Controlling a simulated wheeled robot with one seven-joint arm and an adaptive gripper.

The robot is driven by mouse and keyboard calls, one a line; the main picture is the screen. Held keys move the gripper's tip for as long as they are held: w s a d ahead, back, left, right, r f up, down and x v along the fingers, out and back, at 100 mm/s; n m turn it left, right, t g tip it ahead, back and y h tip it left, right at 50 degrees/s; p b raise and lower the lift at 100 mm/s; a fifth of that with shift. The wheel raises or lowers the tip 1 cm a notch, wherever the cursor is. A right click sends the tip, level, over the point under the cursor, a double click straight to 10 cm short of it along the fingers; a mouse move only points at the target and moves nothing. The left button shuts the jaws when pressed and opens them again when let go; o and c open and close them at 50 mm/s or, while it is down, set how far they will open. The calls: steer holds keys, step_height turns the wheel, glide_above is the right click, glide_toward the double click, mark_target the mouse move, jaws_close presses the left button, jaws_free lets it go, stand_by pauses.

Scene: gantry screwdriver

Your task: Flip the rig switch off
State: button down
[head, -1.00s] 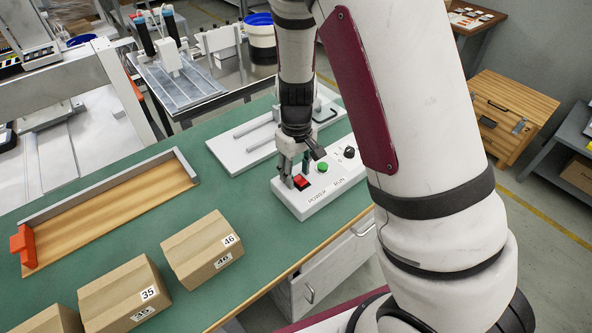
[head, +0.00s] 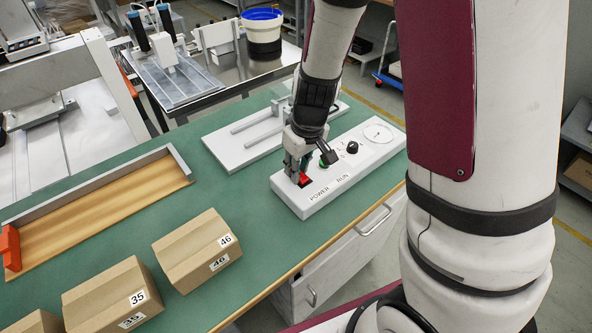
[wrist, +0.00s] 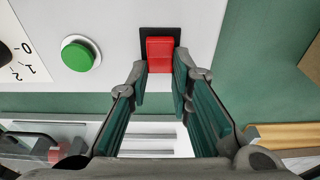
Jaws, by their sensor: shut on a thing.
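The rig switch is a red rocker (head: 304,181) in a black frame at the left end of a white control panel (head: 333,192), by the printed word POWER. My gripper (head: 297,173) reaches down to it from above and partly hides it. In the wrist view the red rocker (wrist: 160,53) sits between my two fingertips (wrist: 160,80), one on each side. The fingers are shut on it. Its tilt is hard to tell.
A green button (wrist: 80,55) and a black knob (head: 352,147) sit on the same panel, right of the switch. A grey fixture (head: 240,140) with rods lies behind. Cardboard boxes (head: 197,250) and a wooden tray (head: 100,212) stand to the left on the green bench.

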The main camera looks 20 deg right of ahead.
steer(key=shift+d+t+y+b, duration=0.2)
steer(key=shift+t+b, duration=0.7)
steer(key=shift+b, duration=1.9)
steer(key=shift+s+a+r+b, duration=0.1)
steer(key=shift+s+r+b, duration=0.1)
steer(key=shift+b, duration=0.6)
steer(key=c, duration=1.4)
jaws_free()
steer(key=shift+c, duration=0.2)
steer(key=shift+s, duration=0.1)
steer(key=v, duration=1.2)
steer(key=shift+s+f, duration=0.15)
steer(key=shift+s, duration=0.1)
